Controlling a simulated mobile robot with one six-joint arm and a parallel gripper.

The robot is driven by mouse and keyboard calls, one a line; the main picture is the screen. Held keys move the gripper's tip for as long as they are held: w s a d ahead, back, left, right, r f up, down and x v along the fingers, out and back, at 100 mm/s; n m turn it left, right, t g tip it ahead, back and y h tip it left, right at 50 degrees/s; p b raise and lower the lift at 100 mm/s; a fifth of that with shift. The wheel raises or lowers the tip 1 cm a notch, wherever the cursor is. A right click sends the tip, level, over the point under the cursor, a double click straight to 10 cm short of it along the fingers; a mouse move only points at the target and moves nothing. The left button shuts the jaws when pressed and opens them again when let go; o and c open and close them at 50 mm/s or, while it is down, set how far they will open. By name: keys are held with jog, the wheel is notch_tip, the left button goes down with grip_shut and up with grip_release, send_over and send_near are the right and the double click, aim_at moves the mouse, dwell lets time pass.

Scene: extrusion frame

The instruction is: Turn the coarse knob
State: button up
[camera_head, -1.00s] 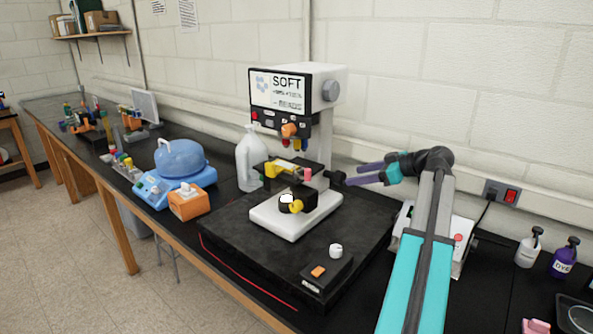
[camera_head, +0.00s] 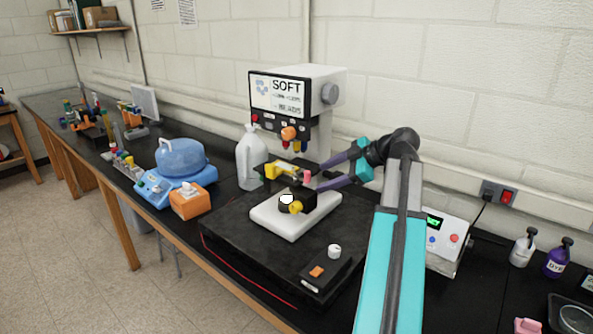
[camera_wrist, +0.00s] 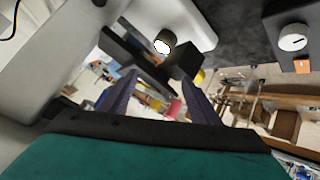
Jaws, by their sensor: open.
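The microscope (camera_head: 325,92) has a white body with a screen reading SOFT. Its white base (camera_head: 288,222) rests on a black slab. A pink knob (camera_head: 307,176) sits at the right of the stage, and a yellow knob (camera_head: 296,208) sits low on a black block. I cannot tell by label which knob is the coarse one. My gripper (camera_head: 320,178) is open, its purple fingers reaching in from the right with tips beside the pink knob. In the wrist view the fingers (camera_wrist: 158,78) are apart with nothing clearly held; a blurred pink-red shape (camera_wrist: 172,108) shows between them.
A black control box (camera_head: 327,272) with a white dial stands at the front of the black slab (camera_head: 235,235). A white jug (camera_head: 250,160) stands left of the microscope. A white device (camera_head: 445,243) stands to the right, near my arm.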

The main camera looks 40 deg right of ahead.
jog(key=a+r+n+g+p, duration=0.1)
jog(key=a+r+n+p, duration=0.1)
jog(key=a, duration=0.4)
jog(key=a+r+n+p, duration=0.2)
jog(key=a+r+n, duration=0.1)
jog(key=a, duration=0.3)
jog(key=shift+s+n+g+y, duration=0.4)
jog(key=shift+n, duration=0.4)
jog(key=shift+a, duration=0.15)
dwell(0.4)
